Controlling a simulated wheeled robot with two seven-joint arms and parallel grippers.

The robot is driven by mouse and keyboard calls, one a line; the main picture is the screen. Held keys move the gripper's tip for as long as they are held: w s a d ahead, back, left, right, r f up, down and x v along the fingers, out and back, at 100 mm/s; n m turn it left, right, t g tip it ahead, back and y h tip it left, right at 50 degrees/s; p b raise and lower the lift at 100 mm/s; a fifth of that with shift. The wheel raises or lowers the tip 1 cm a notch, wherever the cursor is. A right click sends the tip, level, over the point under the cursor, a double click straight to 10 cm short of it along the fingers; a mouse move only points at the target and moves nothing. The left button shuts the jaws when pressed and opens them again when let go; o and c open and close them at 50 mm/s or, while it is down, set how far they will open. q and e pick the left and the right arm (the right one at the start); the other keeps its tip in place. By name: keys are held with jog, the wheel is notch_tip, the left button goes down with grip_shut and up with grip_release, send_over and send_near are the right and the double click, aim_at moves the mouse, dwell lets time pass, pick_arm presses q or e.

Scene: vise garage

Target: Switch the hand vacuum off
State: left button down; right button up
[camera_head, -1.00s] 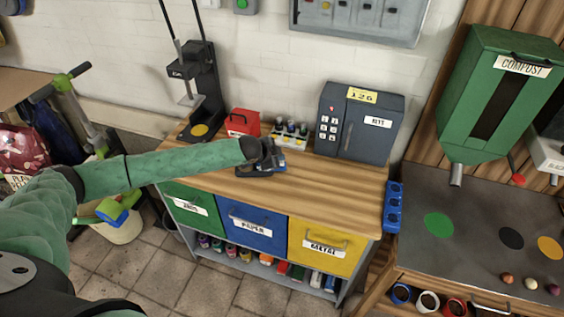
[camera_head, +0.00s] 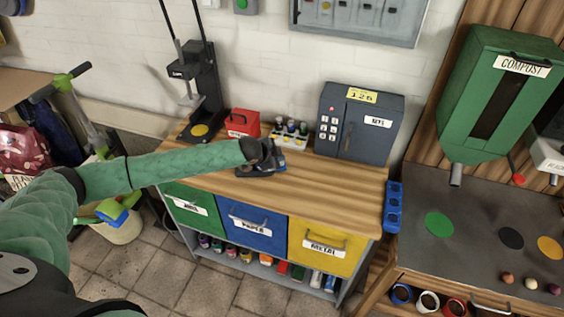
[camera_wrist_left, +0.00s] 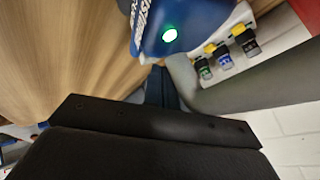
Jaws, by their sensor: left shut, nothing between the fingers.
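The hand vacuum (camera_wrist_left: 190,22) shows in the left wrist view as a blue body with white lettering, cut off by the top edge. A round button (camera_wrist_left: 169,35) on it glows green. My left gripper (camera_wrist_left: 160,88) is shut and empty, with its fingertips just below the blue body. I cannot tell whether they touch it. In the head view my left gripper (camera_head: 272,160) is over the middle of the wooden bench top (camera_head: 330,188). The hand and arm hide most of the vacuum there. My right gripper is not in view.
A rack of small bottles (camera_head: 289,135) and a red box (camera_head: 242,122) stand behind the gripper. A grey key safe (camera_head: 360,125) stands to the right, a black press (camera_head: 198,95) to the left. The bench's right front is clear.

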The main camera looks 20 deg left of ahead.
pick_arm(q)
jog(key=shift+s+f, duration=0.3)
jog(key=shift+f, duration=0.3)
jog(key=shift+s+f, duration=0.1)
jog(key=shift+f, duration=0.1)
jog(key=shift+r, duration=0.15)
jog(key=shift+w+r+p, duration=0.2)
jog(key=shift+r+p, duration=0.25)
jog(key=shift+p, duration=0.05)
jog(key=shift+w+a+r, duration=0.15)
jog(key=shift+w+r, duration=0.05)
jog(key=shift+r, duration=0.1)
jog(key=shift+r+p, duration=1)
jog(key=shift+r, duration=2.15)
